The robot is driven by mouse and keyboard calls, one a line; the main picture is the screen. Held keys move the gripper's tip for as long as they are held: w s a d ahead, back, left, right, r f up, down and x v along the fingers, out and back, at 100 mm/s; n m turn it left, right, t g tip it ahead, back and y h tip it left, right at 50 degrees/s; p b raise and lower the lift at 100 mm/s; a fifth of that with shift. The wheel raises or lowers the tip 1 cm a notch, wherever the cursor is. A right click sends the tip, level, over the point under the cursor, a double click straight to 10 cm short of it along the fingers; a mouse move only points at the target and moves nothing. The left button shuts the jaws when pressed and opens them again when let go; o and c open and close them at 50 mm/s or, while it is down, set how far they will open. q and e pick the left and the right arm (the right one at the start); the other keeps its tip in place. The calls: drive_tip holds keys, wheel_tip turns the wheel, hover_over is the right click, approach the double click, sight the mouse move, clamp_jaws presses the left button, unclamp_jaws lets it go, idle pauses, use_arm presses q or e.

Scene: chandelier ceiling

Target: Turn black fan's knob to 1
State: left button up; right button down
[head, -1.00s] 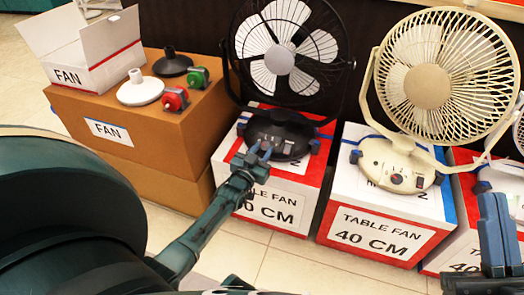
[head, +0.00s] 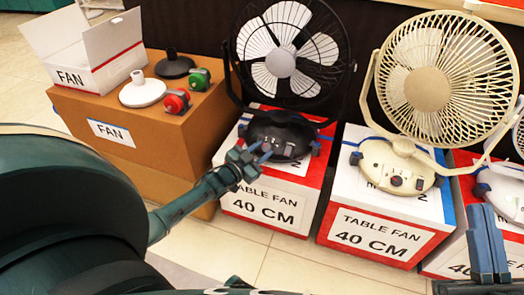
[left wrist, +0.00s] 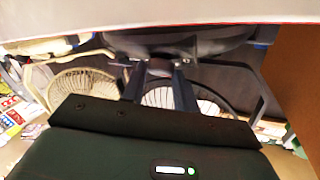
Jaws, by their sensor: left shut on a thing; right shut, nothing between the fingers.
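The black fan (head: 288,140) stands on a red and white box, its dark base facing me. My left gripper (head: 259,154) is at the front of that base. In the left wrist view, the fan appears upside down, and my left gripper's two fingers (left wrist: 158,82) are shut on a small dark knob (left wrist: 160,67) at the base. The head view does not show the knob clearly; my fingers are in front of that spot, and its setting cannot be read. My right gripper (head: 487,240) is shut and empty at the lower right, apart from the fans.
A cream fan (head: 400,172) stands on the box to the right, and a white fan base (head: 505,190) is partly seen further right. A brown carton (head: 120,105) at left holds small parts and an open white box (head: 95,55). Tiled floor is free in front.

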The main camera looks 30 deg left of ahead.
use_arm(q)
drive_tip(key=shift+w+a+r+m+g+h, duration=0.1)
drive_tip(key=shift+a+m+g+h, duration=0.1)
drive_tip(key=shift+m+h, duration=0.25)
drive_tip(key=shift+a+m+g+h, duration=0.1)
drive_tip(key=shift+m+g+h, duration=0.15)
drive_tip(key=shift+m, duration=0.4)
drive_tip(key=shift+r+m+g+h, duration=0.1)
drive_tip(key=shift+m+g+h, duration=0.95)
drive_tip(key=shift+m, duration=0.65)
use_arm(e)
drive_tip(key=shift+f+m+h, duration=0.25)
drive_tip(key=shift+m+h, duration=0.05)
use_arm(q)
drive_tip(key=shift+w, duration=0.1)
drive_tip(key=o, duration=1)
drive_tip(key=shift+h, duration=0.25)
